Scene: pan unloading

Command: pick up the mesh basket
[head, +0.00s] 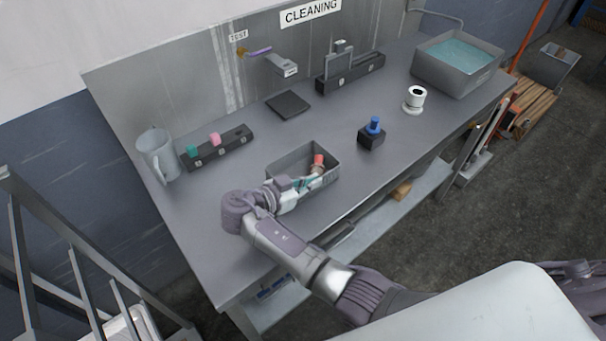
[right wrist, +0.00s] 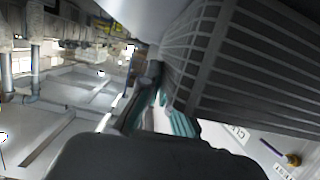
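The mesh basket (head: 284,164) is a grey open-topped box near the front edge of the metal bench in the head view. An object with a red top (head: 318,160) shows inside it. My right gripper (head: 308,183) is at the basket's near side, its teal fingertips at the rim. In the right wrist view the basket's dark ribbed wall (right wrist: 250,65) fills the upper right, and the teal fingers (right wrist: 170,105) are close against it. I cannot tell whether they have closed on the wall. My left gripper is not in view.
A dark block with a blue knob (head: 372,133) and a white round part (head: 414,98) stand right of the basket. A rack with green and pink pieces (head: 220,149) and a grey jug (head: 156,156) stand left. A water-filled tub (head: 430,70) is at the far right.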

